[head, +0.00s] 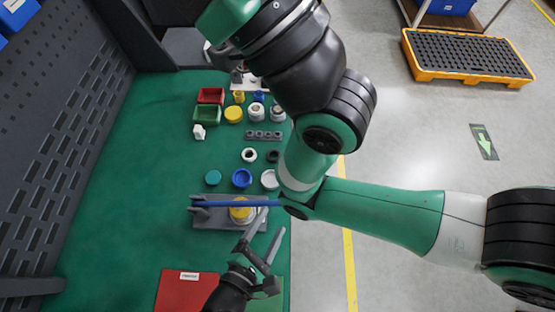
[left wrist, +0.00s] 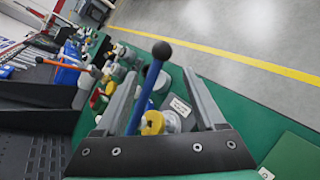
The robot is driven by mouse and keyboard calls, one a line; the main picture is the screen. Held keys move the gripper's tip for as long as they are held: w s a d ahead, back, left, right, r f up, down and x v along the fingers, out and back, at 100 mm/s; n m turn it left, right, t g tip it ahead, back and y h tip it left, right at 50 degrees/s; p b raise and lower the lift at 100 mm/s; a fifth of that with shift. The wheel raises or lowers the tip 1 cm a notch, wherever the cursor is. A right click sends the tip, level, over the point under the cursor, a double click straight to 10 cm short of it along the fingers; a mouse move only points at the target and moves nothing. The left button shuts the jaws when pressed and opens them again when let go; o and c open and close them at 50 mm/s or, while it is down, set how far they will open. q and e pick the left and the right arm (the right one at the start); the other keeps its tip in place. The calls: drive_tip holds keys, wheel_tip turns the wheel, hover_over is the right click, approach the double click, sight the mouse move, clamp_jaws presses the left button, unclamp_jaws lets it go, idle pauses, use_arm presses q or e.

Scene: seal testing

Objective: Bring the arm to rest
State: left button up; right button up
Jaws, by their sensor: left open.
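My left gripper (head: 273,222) comes in at the bottom of the head view, just below the grey test fixture (head: 215,216). Its two fingers are apart, and they also stand apart in the left wrist view (left wrist: 160,72). The fixture has a blue lever (head: 225,203) lying across it and a yellow round part (head: 240,213). In the left wrist view the blue lever (left wrist: 144,98) with its black ball end shows between the fingers. I cannot tell whether they touch it; nothing looks gripped. My other arm crosses the head view from the right; its gripper is not visible.
Red bin (head: 211,96), green bin (head: 206,115), yellow lid (head: 233,114), blue ring (head: 242,178) and several small parts lie on the green table (head: 140,190). A red mat (head: 180,290) is at the front. The perforated panel (head: 60,130) borders the left; open table lies beside it.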

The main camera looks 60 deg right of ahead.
use_arm(q)
drive_tip(key=shift+a+r, duration=0.1)
drive_tip(key=shift+a, duration=0.2)
idle(0.4)
